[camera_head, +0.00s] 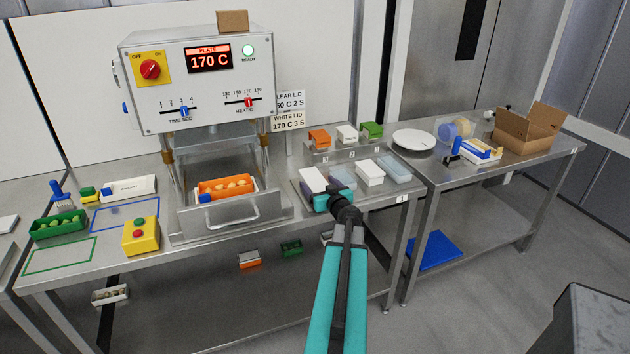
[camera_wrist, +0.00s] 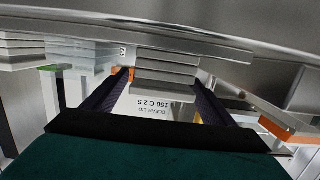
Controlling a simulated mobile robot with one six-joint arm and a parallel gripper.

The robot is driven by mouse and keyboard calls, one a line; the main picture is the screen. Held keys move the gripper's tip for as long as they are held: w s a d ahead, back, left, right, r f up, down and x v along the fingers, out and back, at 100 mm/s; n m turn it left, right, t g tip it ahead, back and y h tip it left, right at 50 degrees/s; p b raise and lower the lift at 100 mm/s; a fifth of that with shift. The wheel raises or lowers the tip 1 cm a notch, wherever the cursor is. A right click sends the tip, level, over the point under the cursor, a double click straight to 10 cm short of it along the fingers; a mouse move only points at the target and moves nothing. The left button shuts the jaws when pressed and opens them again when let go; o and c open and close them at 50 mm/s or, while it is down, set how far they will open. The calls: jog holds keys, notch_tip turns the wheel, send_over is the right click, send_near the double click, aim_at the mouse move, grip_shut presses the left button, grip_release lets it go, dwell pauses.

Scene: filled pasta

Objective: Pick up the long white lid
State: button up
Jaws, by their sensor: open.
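Flat lids lie in stacks on a metal tray at the bench's right end. In the head view a white stack (camera_head: 313,179) is at the left, a pale clear stack (camera_head: 342,174) beside it, then another white stack (camera_head: 370,172). I cannot tell which white stack is the long one. My gripper (camera_head: 328,196) is at the front of the left white stack, partly hiding the stacks. In the wrist view my open, empty gripper (camera_wrist: 160,98) has its dark fingers apart. A white lid stack (camera_wrist: 166,70) shows between them; whether they straddle it is unclear.
A second clear stack (camera_head: 393,168) is at the tray's right. Orange (camera_head: 320,138) and green (camera_head: 371,130) boxes stand behind. The sealing machine (camera_head: 202,80) with an orange tray of pasta (camera_head: 226,187) is to the left. A white plate (camera_head: 414,140) lies on the right table.

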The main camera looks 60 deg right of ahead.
aim_at(315, 184)
jog(key=shift+p+x, duration=0.85)
jog(key=shift+x, duration=1.05)
jog(key=shift+f, duration=0.1)
jog(key=c, duration=1.1)
jog(key=shift+r, duration=0.25)
